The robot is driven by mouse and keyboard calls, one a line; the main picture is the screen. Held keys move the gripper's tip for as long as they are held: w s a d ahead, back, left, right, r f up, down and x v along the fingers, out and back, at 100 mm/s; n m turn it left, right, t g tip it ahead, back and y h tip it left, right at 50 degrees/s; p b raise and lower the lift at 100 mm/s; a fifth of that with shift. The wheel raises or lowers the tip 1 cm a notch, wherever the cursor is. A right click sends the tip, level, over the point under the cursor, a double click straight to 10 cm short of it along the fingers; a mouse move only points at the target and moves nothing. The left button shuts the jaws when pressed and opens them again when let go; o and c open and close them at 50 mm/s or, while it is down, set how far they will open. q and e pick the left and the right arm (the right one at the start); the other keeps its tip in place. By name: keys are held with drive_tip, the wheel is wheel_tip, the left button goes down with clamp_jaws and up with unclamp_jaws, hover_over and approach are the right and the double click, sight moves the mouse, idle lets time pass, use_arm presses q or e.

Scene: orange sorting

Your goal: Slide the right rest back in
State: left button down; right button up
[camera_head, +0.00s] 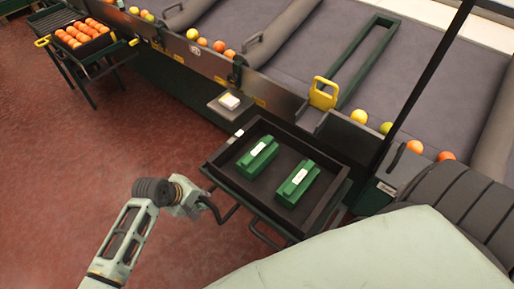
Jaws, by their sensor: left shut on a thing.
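The right rest (240,199) is a dark frame pulled out from the sorting line, with a black crate (318,222) on it. Two green boxes with white labels, a left one (257,158) and a right one (297,183), lie in the crate. My left gripper (207,205) is at the near left side of the rest, shut on its dark handle, though the fingers are small and partly hard to make out. My right gripper is out of view.
Another rest (66,67) with a crate of oranges stands at the upper left. The sorting line (228,35) runs behind, with loose fruit along its edge and a yellow handle (323,93). The red floor at left is clear. My pale body fills the lower right.

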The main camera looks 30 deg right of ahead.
use_arm(q)
drive_tip(key=shift+w+d+b, duration=0.25)
drive_tip(key=shift+d+b, duration=0.1)
drive_tip(key=shift+d, duration=0.45)
drive_tip(key=shift+w+d+b, duration=0.25)
drive_tip(key=shift+d+b, duration=0.05)
drive_tip(key=shift+d, duration=0.45)
drive_tip(key=c, duration=1.4)
unclamp_jaws()
drive_tip(key=shift+o, duration=0.2)
wheel_tip(320, 180, up, 7)
drive_tip(key=p, duration=0.7)
drive_tip(key=shift+p, duration=0.4)
